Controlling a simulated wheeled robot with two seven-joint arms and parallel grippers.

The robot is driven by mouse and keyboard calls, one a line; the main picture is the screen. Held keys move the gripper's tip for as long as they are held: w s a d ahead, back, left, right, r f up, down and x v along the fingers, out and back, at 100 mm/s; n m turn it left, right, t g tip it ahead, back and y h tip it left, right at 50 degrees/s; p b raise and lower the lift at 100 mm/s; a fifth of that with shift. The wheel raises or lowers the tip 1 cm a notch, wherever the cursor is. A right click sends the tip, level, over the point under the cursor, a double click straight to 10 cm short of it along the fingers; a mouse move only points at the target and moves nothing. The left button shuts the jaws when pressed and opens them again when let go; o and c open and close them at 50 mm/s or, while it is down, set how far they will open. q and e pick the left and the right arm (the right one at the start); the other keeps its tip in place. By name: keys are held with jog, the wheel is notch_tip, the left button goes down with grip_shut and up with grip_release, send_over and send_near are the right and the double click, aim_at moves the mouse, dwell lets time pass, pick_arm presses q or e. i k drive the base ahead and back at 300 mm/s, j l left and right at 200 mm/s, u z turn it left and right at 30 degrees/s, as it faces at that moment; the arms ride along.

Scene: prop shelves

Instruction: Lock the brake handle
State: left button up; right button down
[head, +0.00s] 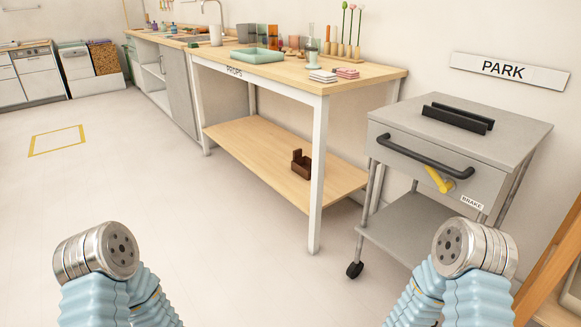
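The brake handle (436,178) is a short yellow lever on the front of a grey wheeled cart (490,135) at the right. It slants from upper left down to a rounded yellow end at lower right. It sits just below the cart's dark push bar (425,157), and a white BRAKE label (472,202) is to its lower right. Nothing of mine touches the handle. Both of my arms show at the bottom of the head view, one on each side, as pale blue sleeves with silver joints. Neither gripper's fingers show.
The cart stands under a PARK sign (510,70), with two dark rails (457,117) on top and a caster (355,269) below. A wooden PROPS table (375,76) stands left of it. A brown wooden frame (555,265) is at the right edge.

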aim_at(448, 184)
jog(key=i, duration=0.45)
jog(key=z, duration=2.2)
